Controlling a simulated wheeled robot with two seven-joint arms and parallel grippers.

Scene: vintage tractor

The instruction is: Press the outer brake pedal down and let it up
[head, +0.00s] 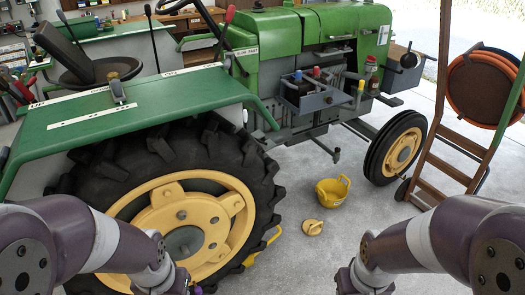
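The green tractor (335,28) stands across the view with its large rear wheel (185,215) near me. A small dark pedal-like part (336,154) on a thin arm sticks out low from the tractor's side, between the rear and front wheels. I cannot tell whether it is the outer brake pedal, and no pair of pedals can be made out. My two arms come in from the lower left and lower right and run out of the bottom edge. Both grippers are outside the picture, and nothing touches the pedal-like part.
A yellow bucket (333,191) and a round yellow lid-like piece (313,227) lie on the concrete floor. A grey tray (306,97) with colored items hangs on the tractor's side. A wooden hand truck (455,140) with an orange hose reel (480,85) stands right of the front wheel (397,148).

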